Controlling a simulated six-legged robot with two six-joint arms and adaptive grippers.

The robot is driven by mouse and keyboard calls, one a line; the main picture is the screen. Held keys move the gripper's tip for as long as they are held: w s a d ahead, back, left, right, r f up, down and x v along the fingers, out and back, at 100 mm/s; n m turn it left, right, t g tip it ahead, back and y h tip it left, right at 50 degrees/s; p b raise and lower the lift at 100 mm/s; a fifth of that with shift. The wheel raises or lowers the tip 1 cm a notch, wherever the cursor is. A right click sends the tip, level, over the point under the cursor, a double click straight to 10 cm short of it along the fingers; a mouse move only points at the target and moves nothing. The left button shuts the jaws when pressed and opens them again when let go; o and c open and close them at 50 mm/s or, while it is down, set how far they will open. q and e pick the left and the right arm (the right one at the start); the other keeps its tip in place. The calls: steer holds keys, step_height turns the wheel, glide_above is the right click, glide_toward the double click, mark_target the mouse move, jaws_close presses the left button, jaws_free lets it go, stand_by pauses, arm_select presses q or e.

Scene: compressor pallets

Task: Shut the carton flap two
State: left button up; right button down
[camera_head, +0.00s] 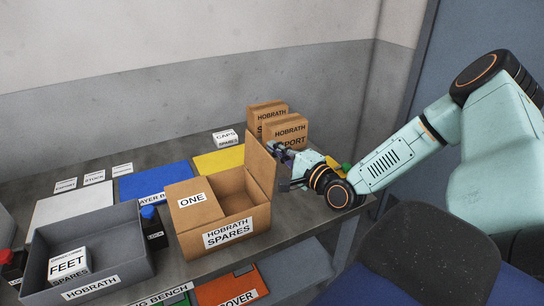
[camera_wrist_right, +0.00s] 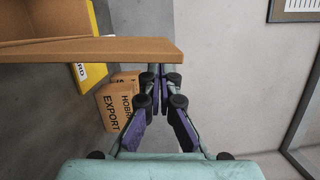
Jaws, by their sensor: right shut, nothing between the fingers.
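The brown carton (camera_head: 240,237), marked HOBRATH SPARES, stands on the bench. Its left flap, marked ONE (camera_head: 207,214), lies folded over the left part of the opening. The right flap (camera_head: 261,162) stands up, leaving the right part of the opening uncovered; its marking is not visible. My right gripper (camera_head: 283,153) is shut and empty, just right of the raised flap. In the right wrist view, the fingertips (camera_wrist_right: 158,73) are close by the edge of a brown board, the flap (camera_wrist_right: 90,49); I cannot tell if they touch. My left gripper is not in view.
A grey bin (camera_head: 122,245) holding a FEET box (camera_head: 68,264) stands left of the carton. A small white box (camera_head: 226,138) sits behind.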

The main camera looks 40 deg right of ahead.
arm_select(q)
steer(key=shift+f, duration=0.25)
arm_select(e)
steer(key=shift+w+a+r, duration=0.1)
steer(key=shift+w+a, duration=0.1)
steer(key=shift+a, duration=0.5)
steer(key=shift+s, duration=0.1)
